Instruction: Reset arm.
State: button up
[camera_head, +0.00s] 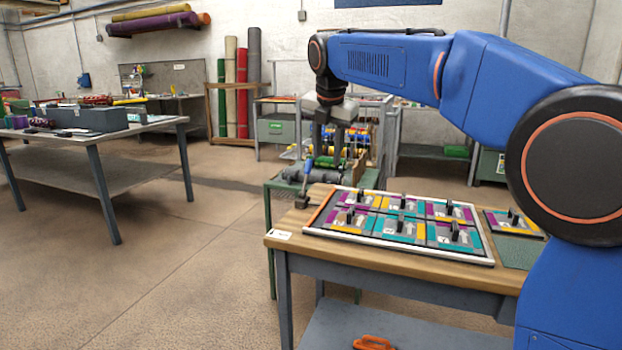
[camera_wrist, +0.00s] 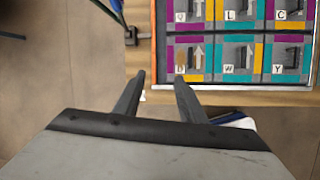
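My blue arm reaches over the workbench from the right in the head view. My gripper (camera_head: 327,148) hangs fingers-down at the far left side of the bench. In the wrist view, my gripper (camera_wrist: 159,74) has its two dark fingers spread apart with nothing between them. A small scrubber with a blue handle and dark head (camera_head: 303,199) stands at the bench's left edge. It also shows in the wrist view (camera_wrist: 131,36), beyond the left finger. A white-rimmed tray (camera_head: 400,248) holds colourful lettered rug tiles with dark handles.
The wooden workbench (camera_head: 290,245) has one separate tile (camera_head: 514,222) right of the tray. An orange tool (camera_head: 372,342) lies on its lower shelf. A green-topped stand with grey rolls (camera_head: 305,176) is behind. Another table (camera_head: 100,130) stands left, with open floor between.

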jog(key=s+d+f+m, duration=0.4)
jog(key=s+d+m, duration=0.35)
jog(key=s, duration=0.25)
jog(key=s+d+f+m, duration=0.4)
jog(key=s+d+m, duration=0.3)
jog(key=s+d, duration=0.2)
jog(key=s+d+f+m, duration=0.4)
jog(key=s+f+m, duration=0.3)
jog(key=s+f, duration=0.2)
jog(key=s+d+f+m, duration=0.4)
jog(key=s+f+m, duration=0.4)
jog(key=s, duration=0.5)
jog(key=shift+f+t, duration=0.3)
jog(key=shift+f, duration=0.5)
